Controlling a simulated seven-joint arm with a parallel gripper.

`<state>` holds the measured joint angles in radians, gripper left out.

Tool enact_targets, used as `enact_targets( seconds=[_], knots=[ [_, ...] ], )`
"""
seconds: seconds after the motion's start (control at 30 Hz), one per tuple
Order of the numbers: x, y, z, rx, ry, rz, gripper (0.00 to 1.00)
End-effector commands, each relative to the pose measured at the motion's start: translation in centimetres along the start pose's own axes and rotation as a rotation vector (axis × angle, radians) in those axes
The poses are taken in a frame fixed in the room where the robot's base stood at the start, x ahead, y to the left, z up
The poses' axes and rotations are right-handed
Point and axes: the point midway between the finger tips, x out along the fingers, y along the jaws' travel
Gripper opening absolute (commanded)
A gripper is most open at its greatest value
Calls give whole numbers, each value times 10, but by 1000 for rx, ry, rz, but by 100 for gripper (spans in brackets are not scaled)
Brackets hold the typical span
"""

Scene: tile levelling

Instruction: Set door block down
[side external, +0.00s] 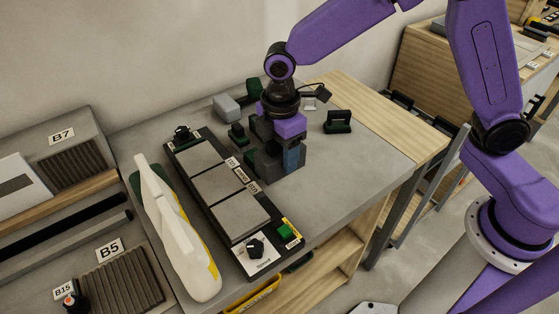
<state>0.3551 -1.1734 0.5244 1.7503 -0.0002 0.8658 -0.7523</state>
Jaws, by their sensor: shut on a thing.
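My gripper (282,150) points down over the grey worktop, just right of the tile board. It is shut on a dark grey block, which I take for the door block (267,168). The block is low, close to the worktop; whether it touches is unclear. A blue part (292,158) shows at the gripper's near side. The fingers and wrist hide part of the block. The black tile board (216,212) holds grey tiles in a row, with labels along its right edge.
A green-and-black block (338,122) stands to the right, and a smaller dark green one (237,137) to the left. A light grey block (227,107) is behind. The grey worktop (365,165) is clear at right.

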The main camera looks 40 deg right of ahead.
Motion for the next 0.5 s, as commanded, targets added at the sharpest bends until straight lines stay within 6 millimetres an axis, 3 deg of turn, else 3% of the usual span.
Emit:
enact_targets(
  seconds=[0.23,0.5],
  knots=[
    [29,2,-1,0,0,0,0],
    [33,2,-2,0,2,2,0]
  ],
)
